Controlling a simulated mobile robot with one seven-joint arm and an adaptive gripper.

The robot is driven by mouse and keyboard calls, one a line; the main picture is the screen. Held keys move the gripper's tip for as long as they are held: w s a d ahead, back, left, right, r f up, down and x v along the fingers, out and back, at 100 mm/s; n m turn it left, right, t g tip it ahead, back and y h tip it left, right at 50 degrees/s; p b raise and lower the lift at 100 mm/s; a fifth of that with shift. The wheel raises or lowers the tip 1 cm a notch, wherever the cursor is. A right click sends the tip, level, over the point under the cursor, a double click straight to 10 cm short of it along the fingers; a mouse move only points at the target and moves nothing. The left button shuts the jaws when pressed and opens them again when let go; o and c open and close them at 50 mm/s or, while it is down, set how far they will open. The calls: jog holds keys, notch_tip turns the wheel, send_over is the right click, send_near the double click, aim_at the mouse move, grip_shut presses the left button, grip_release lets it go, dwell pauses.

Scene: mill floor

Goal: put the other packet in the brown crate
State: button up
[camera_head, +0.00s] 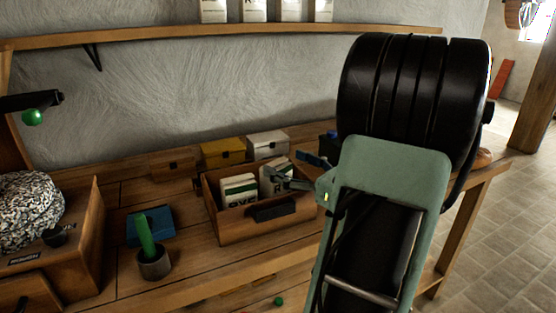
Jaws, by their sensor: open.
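The brown crate (234,229) stands on the bench, with a dark handle on its front wall. A white and green packet (238,189) with dark lettering, seemingly RYE, stands inside at the left. A second similar packet (269,182) is inside at the right, tilted and partly hidden by my gripper. My gripper (288,168) is open at the crate's right side, its dark fingers by the second packet's top. I cannot tell whether they touch it. My arm fills the right of the view.
A yellow box (223,153) and a white box (268,145) stand behind the crate. A grey cup with a green stick (153,263) and a blue item (161,221) are to the left. Several white packets (291,11) stand on the wall shelf (200,37).

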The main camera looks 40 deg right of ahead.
jog(key=s+d, duration=0.1)
jog(key=s, duration=0.7)
jog(key=shift+s+p, duration=0.3)
jog(key=shift+a, duration=0.1)
